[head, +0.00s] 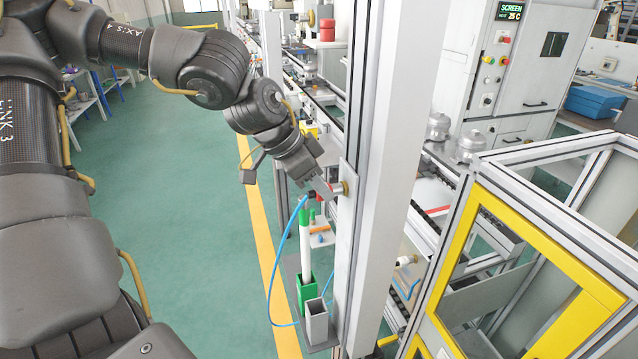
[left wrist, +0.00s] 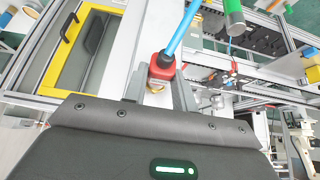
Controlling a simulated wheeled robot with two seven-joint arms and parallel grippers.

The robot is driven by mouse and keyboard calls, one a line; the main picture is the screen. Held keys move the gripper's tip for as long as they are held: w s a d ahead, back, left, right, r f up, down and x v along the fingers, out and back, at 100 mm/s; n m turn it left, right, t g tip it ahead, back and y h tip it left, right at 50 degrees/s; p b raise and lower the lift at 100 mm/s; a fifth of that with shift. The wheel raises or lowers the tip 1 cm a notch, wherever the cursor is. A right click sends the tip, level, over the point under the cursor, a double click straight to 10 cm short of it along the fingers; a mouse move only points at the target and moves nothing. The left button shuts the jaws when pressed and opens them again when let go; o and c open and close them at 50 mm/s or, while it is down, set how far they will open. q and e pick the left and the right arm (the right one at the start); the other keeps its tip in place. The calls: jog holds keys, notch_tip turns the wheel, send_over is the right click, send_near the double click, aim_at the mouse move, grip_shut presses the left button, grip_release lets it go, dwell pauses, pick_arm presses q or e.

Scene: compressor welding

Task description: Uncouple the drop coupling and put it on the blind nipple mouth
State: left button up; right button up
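The drop coupling (left wrist: 163,66) is a red body on the end of a blue hose, in the left wrist view. My left gripper (left wrist: 160,90) has one finger on each side of it and looks shut on it. A brass-coloured part shows just below the red body. In the head view my left gripper (head: 325,190) is at a small plate on the white post, beside a brass fitting (head: 345,188). The blue hose (head: 274,270) loops down from there. I cannot tell which part is the blind nipple mouth. My right gripper is not in view.
A white tube with green ends (head: 306,240) stands in a green holder (head: 307,292) below the gripper, beside a grey square cup (head: 316,321). The white post (head: 378,150) stands close to the right. A yellow-framed guard (head: 450,265) is farther right. Green floor (head: 190,200) is clear at left.

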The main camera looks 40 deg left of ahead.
pick_arm(q)
jog(key=o, duration=0.5)
jog(key=shift+c, duration=0.2)
jog(key=shift+r, duration=0.1)
jog(key=b+v, duration=0.2)
jog(key=v, duration=0.8)
jog(key=shift+s+a+r+b, duration=0.2)
jog(key=shift+b, duration=0.2)
